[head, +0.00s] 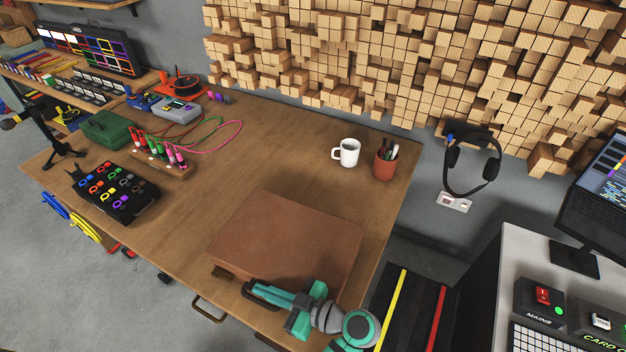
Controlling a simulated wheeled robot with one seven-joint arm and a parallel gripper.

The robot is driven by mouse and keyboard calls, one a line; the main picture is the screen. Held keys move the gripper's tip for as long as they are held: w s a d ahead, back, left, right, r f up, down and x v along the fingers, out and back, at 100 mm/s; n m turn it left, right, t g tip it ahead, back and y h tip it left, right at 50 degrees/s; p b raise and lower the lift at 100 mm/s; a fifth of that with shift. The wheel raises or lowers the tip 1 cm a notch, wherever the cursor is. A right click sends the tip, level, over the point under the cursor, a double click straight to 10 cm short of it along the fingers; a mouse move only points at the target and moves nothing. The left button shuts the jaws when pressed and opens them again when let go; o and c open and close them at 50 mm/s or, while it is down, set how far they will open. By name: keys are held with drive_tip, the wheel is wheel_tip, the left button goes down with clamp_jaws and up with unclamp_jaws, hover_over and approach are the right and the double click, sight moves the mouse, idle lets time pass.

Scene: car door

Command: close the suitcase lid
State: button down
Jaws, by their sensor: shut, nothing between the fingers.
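The brown suitcase (290,235) lies on the near right part of the wooden desk. Its lid is down and looks about flat, with its broad top face showing. From this angle I cannot tell whether a small gap is left under the lid's front edge. My gripper (256,288) is at the suitcase's near side, beside its front edge, with the fingers pointing left. The fingers are shut with nothing between them. My gripper and arm hide part of the suitcase's near right edge, and I cannot tell whether they touch it.
A white mug (347,153) and a pen cup (384,165) stand behind the suitcase on the wooden desk (270,150). A black button box (116,193) and a probe stand (160,165) are to the left. Open desk surface lies between them and the suitcase. Headphones (472,162) hang at right.

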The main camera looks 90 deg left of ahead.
drive_tip(key=shift+d+f, duration=0.1)
drive_tip(key=shift+f, duration=0.3)
wheel_tip(320, 180, up, 4)
drive_tip(key=shift+r, duration=0.1)
drive_tip(key=v, duration=1)
drive_tip(key=shift+r, duration=0.4)
